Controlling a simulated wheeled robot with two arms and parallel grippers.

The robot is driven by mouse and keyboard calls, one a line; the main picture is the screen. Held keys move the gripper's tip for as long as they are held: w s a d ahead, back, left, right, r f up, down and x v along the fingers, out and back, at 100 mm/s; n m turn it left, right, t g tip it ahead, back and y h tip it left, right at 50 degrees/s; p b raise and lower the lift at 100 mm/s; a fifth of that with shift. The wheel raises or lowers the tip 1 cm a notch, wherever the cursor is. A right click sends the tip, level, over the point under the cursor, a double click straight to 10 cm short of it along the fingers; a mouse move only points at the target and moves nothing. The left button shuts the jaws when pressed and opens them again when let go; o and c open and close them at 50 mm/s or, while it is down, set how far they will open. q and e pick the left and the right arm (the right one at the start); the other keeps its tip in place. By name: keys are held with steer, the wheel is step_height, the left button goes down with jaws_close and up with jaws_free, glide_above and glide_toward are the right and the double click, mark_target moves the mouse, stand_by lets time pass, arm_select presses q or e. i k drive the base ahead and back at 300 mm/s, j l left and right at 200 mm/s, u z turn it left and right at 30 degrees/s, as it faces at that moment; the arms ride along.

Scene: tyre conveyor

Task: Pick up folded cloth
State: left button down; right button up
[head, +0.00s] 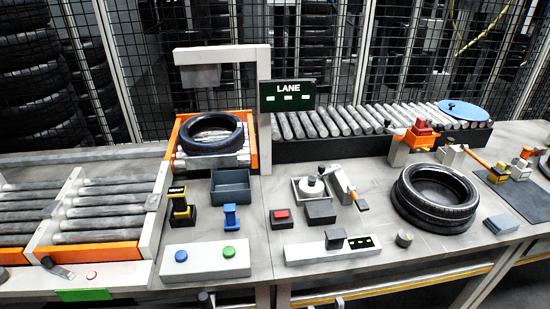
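A small flat blue-grey block that looks like the folded cloth (501,224) lies near the front edge of the table at the right. It is to the right of the loose black tyre (436,197) and just in front of a dark grey mat (515,192). Nothing covers it. Neither of my grippers shows in the head view.
Another tyre (211,133) lies on an orange-sided roller stand at the back left. A white button panel (205,260), a blue-grey bin (231,186) and a white switch panel (333,250) occupy the left and middle. Bare table lies between the cloth and tyre.

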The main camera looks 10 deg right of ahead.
mark_target(503, 223)
steer(key=z, duration=1.95)
